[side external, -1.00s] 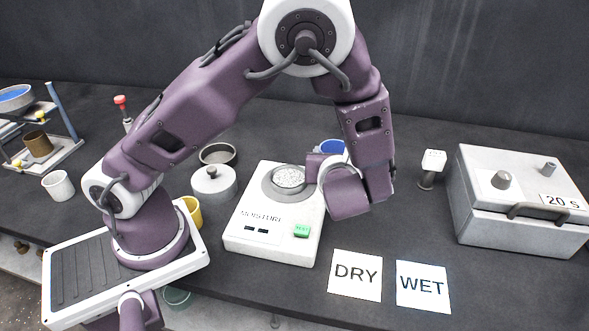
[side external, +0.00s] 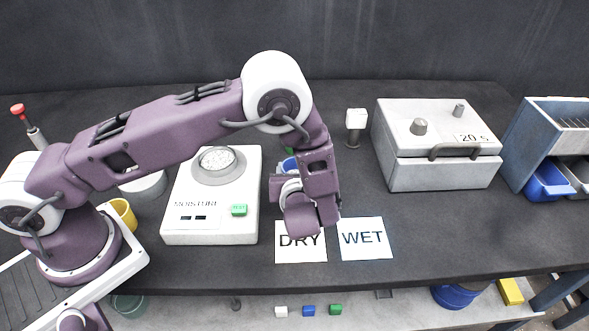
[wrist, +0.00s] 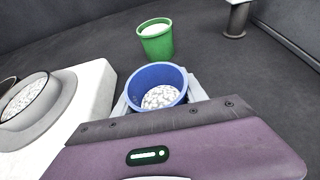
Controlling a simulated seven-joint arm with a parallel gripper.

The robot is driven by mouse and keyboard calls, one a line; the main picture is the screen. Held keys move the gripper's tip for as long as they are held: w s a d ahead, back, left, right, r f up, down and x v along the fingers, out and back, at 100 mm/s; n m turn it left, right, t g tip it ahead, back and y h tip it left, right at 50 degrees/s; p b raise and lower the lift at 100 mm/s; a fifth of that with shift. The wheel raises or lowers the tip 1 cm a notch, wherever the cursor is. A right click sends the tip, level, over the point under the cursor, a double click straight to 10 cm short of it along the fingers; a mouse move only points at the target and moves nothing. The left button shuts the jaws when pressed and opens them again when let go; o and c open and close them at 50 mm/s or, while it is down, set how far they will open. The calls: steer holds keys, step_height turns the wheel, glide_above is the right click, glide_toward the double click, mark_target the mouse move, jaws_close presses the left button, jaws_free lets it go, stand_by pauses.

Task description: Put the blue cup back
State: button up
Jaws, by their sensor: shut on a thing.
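The blue cup (wrist: 157,74) holds white grains and sits between the pale fingers of my gripper (wrist: 158,98) in the wrist view. My gripper is shut on it. In the side view my gripper (side external: 286,182) is right of the moisture meter, just behind the DRY card (side external: 299,254). Only part of the blue cup (side external: 289,164) shows there, behind my wrist. I cannot tell whether its base touches the table.
A green cup (wrist: 156,42) with white contents stands behind the blue cup. The moisture meter (side external: 187,232), with a dish of grains (side external: 216,160), is close on the left. The WET card (side external: 365,250) and a grey box (side external: 440,172) are to the right.

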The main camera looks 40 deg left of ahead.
steer(key=o, duration=1.4)
steer(key=shift+f, duration=0.1)
